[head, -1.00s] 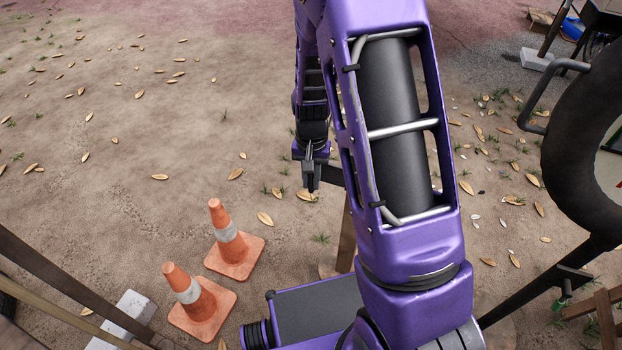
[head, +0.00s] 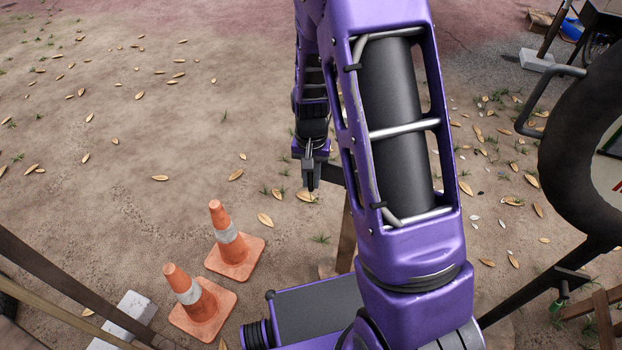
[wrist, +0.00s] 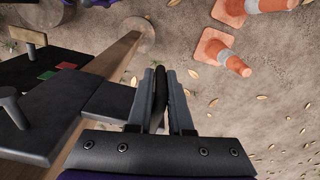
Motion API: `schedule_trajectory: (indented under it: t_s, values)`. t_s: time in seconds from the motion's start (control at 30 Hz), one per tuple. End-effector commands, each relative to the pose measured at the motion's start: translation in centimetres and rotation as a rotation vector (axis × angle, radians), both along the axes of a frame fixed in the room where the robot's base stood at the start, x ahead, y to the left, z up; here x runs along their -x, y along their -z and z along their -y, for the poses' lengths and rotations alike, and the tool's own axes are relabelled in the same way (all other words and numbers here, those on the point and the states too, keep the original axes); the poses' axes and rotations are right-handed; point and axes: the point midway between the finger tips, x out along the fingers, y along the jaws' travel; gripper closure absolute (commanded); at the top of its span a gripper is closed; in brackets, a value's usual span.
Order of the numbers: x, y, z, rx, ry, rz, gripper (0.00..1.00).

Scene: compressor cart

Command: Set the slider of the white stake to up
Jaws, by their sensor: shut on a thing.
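My gripper (wrist: 160,74) is shut on a dark rounded handle (wrist: 160,92), which shows between its fingers in the wrist view. In the head view my gripper (head: 310,184) hangs beyond my arm, and the handle cannot be made out. A brown post (wrist: 112,64) runs down to the ground left of the gripper in the wrist view. Dark blocks (wrist: 40,105) sit against it, with a red patch (wrist: 66,65) and a green patch (wrist: 47,76). No white stake can be clearly told. The slider's setting cannot be read, and my arm hides much of the post in the head view.
Two orange cones (head: 232,245) (head: 199,305) stand left of my arm. A black tyre (head: 580,150) and a bent metal handle (head: 540,105) are at the right. Leaf-strewn ground at the upper left is open.

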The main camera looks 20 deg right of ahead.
Motion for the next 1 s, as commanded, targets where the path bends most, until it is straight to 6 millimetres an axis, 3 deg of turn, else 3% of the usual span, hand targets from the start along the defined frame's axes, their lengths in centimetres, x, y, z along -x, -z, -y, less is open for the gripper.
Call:
schedule_trajectory:
  t_s: [0.03, 0.13, 0.47, 0.5, 0.6, 1.0]
  values:
    - [-0.2, -1.7, -0.2, -0.002, -0.006, 0.007, 1.0]
    - [-0.2, -3.0, -0.3, -0.002, -0.006, 0.005, 1.0]
    - [-0.3, -3.1, -0.3, -0.003, -0.006, 0.008, 1.0]
    - [-0.3, -3.2, -0.3, -0.003, -0.005, 0.008, 0.74]
    - [-0.2, -3.1, -0.2, -0.002, -0.004, 0.007, 0.56]
    - [-0.1, -3.6, -0.1, -0.001, -0.002, 0.004, 0.54]
